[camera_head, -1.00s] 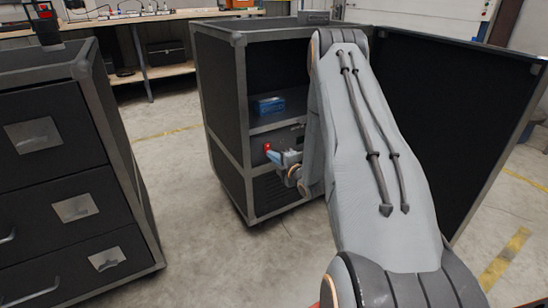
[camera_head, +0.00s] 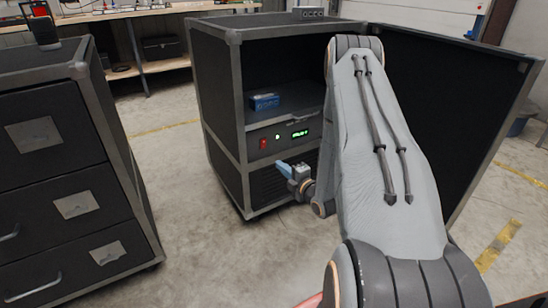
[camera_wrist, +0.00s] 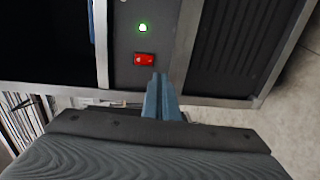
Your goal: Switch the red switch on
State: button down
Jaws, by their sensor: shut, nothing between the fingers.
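My gripper (camera_head: 281,165) is shut and empty, a little below and right of the switch in the head view. Its blue-grey fingers (camera_wrist: 158,80) are together and appear apart from the switch.
A blue box (camera_head: 265,101) lies on the shelf above the panel. The cabinet door (camera_head: 450,120) stands open at the right. A black drawer cabinet (camera_head: 70,160) stands at the left, with open floor (camera_head: 190,200) between.

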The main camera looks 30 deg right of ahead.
jog(key=s, duration=0.3)
jog(key=shift+s+d+f, duration=0.2)
jog(key=shift+s+f, duration=0.05)
jog(key=shift+s, duration=0.1)
